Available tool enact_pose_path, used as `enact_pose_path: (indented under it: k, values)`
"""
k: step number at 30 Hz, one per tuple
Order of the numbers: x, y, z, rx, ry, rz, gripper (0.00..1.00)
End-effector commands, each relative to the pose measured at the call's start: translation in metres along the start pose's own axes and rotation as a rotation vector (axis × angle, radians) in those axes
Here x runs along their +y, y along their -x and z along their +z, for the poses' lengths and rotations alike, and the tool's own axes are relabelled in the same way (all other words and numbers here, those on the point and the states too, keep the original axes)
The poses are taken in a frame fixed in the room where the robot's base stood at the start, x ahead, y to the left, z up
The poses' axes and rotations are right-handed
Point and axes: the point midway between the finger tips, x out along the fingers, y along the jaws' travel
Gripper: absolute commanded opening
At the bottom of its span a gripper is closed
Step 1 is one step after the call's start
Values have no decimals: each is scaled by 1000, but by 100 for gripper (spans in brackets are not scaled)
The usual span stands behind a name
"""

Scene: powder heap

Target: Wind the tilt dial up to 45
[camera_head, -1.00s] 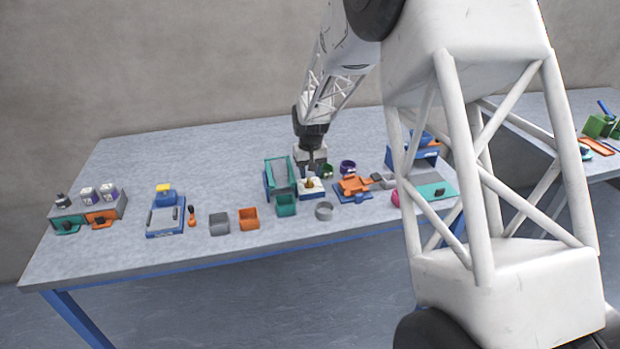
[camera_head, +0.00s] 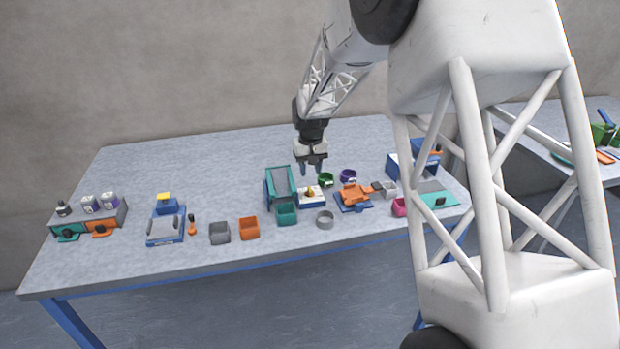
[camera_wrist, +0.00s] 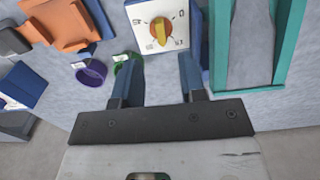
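The tray's edge shows in the wrist view (camera_wrist: 284,45). My gripper (camera_wrist: 160,62) is open and empty, its two blue-grey fingers apart, with the dial ahead of them. In the head view my gripper (camera_head: 313,170) hangs above the block, clear of the knob.
A green cup (camera_head: 326,180) and a purple cup (camera_head: 347,176) stand close behind the dial block. An orange-and-blue device (camera_head: 354,195) is to its right. The table's back left is clear.

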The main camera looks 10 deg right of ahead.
Motion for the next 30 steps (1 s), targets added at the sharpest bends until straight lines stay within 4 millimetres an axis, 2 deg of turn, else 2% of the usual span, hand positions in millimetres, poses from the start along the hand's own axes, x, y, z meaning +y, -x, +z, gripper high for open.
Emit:
enact_pose_path:
  k: [16, 30]
  values:
    - [0, -3, -37, -304, 0, -1, 38]
    - [0, -3, -42, -369, -1, 0, 38]
